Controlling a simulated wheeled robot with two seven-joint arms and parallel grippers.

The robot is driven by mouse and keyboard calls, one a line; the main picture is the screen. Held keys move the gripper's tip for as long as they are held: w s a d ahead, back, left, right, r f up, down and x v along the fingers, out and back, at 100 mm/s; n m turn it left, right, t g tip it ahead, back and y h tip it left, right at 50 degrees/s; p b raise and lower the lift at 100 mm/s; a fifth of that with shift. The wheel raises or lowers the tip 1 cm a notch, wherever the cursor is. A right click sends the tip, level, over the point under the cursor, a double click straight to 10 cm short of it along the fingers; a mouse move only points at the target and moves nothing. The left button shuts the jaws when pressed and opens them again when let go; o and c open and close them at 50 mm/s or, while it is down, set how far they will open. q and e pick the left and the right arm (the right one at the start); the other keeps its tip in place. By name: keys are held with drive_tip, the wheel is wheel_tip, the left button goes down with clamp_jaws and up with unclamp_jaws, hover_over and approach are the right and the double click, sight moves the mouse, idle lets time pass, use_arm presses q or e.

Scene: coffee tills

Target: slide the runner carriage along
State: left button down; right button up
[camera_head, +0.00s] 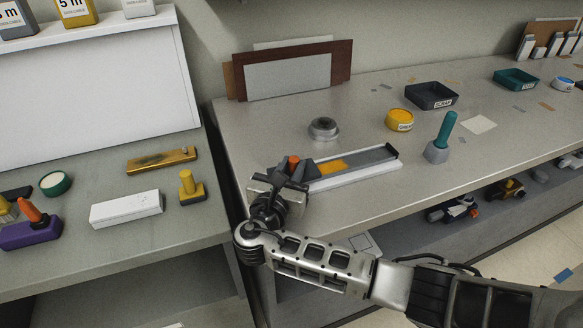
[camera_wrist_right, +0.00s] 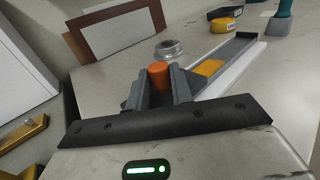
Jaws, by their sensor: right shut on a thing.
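The runner track (camera_head: 362,168) is a long white base with a grey channel and a yellow stretch in it. It lies on the right-hand counter and also shows in the right wrist view (camera_wrist_right: 238,53). The carriage has an orange knob (camera_head: 293,161), which shows upright in the wrist view (camera_wrist_right: 159,76) near the track's near left end. My right gripper (camera_head: 294,170) is at this knob, its dark fingers on either side of it and shut on it. My left gripper is not in view.
A round metal piece (camera_head: 324,128) stands behind the track. A yellow tub (camera_head: 400,120), a dark tray (camera_head: 432,96) and a teal-handled tool (camera_head: 441,137) stand to the right. The left counter holds a white block (camera_head: 126,209) and a yellow stamp-like piece (camera_head: 191,188). A gap separates the counters.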

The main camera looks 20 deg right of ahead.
drive_tip(key=shift+s+a, duration=0.1)
drive_tip(key=shift+a, duration=1.05)
drive_tip(key=o, duration=1)
drive_tip(key=shift+d, duration=0.1)
drive_tip(key=v, duration=0.3)
use_arm(q)
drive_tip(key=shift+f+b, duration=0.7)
drive_tip(key=shift+b, duration=0.1)
use_arm(e)
drive_tip(key=v, duration=1.3)
drive_tip(key=shift+r, duration=0.1)
